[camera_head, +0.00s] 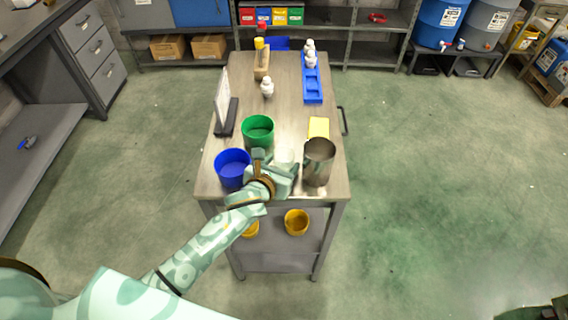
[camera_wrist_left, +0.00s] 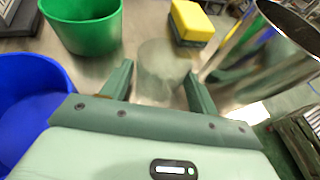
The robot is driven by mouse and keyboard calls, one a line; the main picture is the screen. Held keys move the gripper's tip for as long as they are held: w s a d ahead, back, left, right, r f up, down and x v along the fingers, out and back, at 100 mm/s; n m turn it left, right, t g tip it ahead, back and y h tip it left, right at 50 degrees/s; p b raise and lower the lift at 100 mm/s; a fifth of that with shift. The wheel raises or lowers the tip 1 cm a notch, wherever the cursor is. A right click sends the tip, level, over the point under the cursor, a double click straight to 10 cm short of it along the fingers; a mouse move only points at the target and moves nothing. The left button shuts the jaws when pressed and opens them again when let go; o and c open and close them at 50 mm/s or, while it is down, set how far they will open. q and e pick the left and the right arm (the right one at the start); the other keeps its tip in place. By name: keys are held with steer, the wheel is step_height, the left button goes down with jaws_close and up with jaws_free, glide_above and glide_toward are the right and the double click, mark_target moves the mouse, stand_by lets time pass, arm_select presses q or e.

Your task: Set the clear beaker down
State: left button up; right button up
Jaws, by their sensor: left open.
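The clear beaker (camera_wrist_left: 163,62) is a see-through cylinder in the left wrist view. It appears to stand on the metal cart top (camera_head: 292,95), between the fingers of my left gripper (camera_wrist_left: 157,76), with a gap on each side. In the head view the beaker (camera_head: 285,156) is a faint pale shape just beyond the hand, partly hidden. My left gripper (camera_head: 271,160) is open and low over the front of the cart. My right gripper is not in these views.
A blue tub (camera_head: 232,168) stands left of the gripper and a green tub (camera_head: 258,131) behind it. A steel pot (camera_head: 319,162) stands close on the right, with a yellow sponge (camera_head: 318,127) behind it. A blue rack (camera_head: 312,82) and white bottle (camera_head: 267,88) are farther back.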

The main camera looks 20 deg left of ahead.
arm_select(q)
steer(key=shift+x, duration=1.15)
steer(key=c, duration=0.8)
steer(key=shift+s, duration=0.1)
